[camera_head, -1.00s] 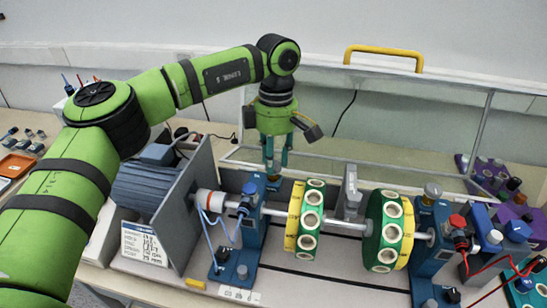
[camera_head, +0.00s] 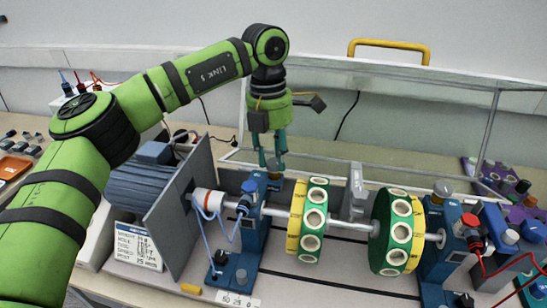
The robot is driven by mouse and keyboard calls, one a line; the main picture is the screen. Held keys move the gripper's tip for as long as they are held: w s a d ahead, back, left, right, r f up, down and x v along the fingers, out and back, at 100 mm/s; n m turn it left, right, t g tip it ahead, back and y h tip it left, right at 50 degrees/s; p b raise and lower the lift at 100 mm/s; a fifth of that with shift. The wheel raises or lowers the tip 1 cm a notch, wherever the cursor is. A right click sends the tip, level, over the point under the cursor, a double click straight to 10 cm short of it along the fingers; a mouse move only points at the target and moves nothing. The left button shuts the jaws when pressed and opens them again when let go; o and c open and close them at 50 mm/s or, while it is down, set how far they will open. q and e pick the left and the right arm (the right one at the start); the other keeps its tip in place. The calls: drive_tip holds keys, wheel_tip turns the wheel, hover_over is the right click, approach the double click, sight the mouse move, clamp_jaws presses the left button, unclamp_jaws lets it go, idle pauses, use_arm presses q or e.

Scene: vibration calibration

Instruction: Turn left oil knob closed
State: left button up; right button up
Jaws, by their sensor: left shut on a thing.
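My right gripper is not in view.
The shaft (camera_head: 345,222) carries two green and yellow discs (camera_head: 309,220) right of the left block. A motor (camera_head: 145,185) with a grey plate stands left. A clear cover with a yellow handle (camera_head: 388,45) stands behind. Red wires hang at the right.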

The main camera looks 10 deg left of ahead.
sight(268, 160)
use_arm(q)
drive_tip(key=n+b, duration=0.2)
drive_tip(key=n, duration=0.3)
drive_tip(key=shift+t, duration=0.3)
drive_tip(key=shift+n, duration=0.4)
drive_tip(key=o, duration=1.1)
drive_tip(key=shift+o, duration=0.2)
wheel_tip(268, 160, up, 12)
drive_tip(key=a, duration=0.1)
drive_tip(key=shift+a, duration=0.15)
drive_tip(key=shift+w, duration=0.1)
